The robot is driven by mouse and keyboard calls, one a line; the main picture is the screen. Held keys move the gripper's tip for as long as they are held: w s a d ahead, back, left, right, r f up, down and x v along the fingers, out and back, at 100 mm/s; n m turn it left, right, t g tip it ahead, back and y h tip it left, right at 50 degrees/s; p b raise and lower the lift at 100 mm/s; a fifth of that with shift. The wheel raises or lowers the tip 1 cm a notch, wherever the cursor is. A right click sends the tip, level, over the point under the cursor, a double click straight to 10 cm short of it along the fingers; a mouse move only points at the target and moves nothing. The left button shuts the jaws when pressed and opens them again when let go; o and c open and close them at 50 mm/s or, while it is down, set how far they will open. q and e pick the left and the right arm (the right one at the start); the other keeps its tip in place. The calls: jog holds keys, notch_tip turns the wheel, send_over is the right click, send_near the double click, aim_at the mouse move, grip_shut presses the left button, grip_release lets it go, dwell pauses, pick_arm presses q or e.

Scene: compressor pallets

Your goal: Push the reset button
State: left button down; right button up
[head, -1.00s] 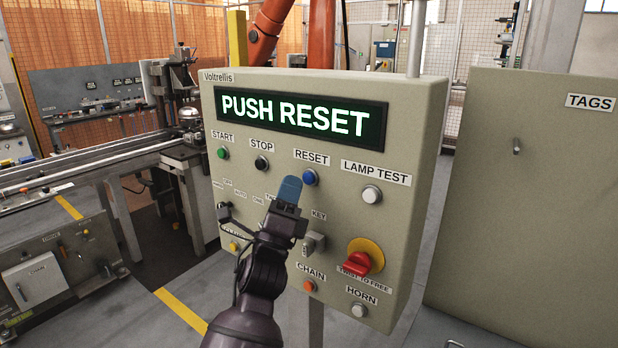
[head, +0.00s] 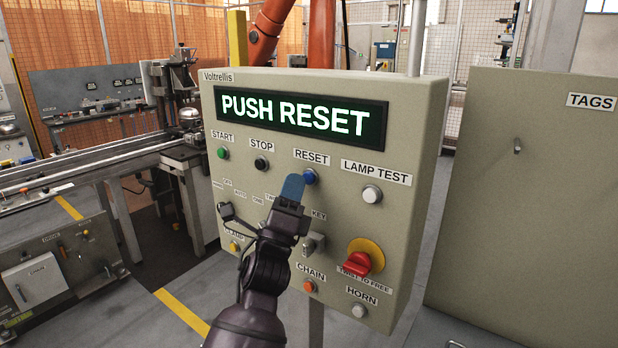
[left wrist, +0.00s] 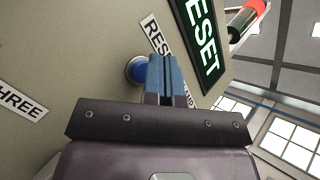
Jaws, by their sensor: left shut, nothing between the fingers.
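The blue reset button (head: 310,177) sits on the beige control panel (head: 420,130) under the RESET label. The panel's display (head: 296,117) reads PUSH RESET. My left gripper (head: 292,183) is shut and empty, its blue fingertips just left of and slightly below the button in the head view. In the left wrist view the blue button (left wrist: 135,70) shows just left of the shut fingertips (left wrist: 165,62), partly hidden by them. I cannot tell whether the tips touch it. My right gripper is not in view.
Near it are the green start button (head: 223,153), the black stop button (head: 261,163) and the white lamp test button (head: 372,194). A red twist knob (head: 358,264) sticks out lower right. A cabinet (head: 540,200) stands at the right.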

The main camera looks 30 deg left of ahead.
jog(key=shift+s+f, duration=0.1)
pick_arm(q)
jog(key=shift+w, duration=0.2)
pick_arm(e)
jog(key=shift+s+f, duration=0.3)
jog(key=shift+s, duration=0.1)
pick_arm(q)
jog(key=shift+w, duration=0.3)
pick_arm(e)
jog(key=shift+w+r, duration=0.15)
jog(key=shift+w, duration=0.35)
pick_arm(q)
jog(key=shift+s, duration=0.2)
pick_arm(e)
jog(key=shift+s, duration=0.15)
pick_arm(q)
jog(key=shift+s, duration=0.8)
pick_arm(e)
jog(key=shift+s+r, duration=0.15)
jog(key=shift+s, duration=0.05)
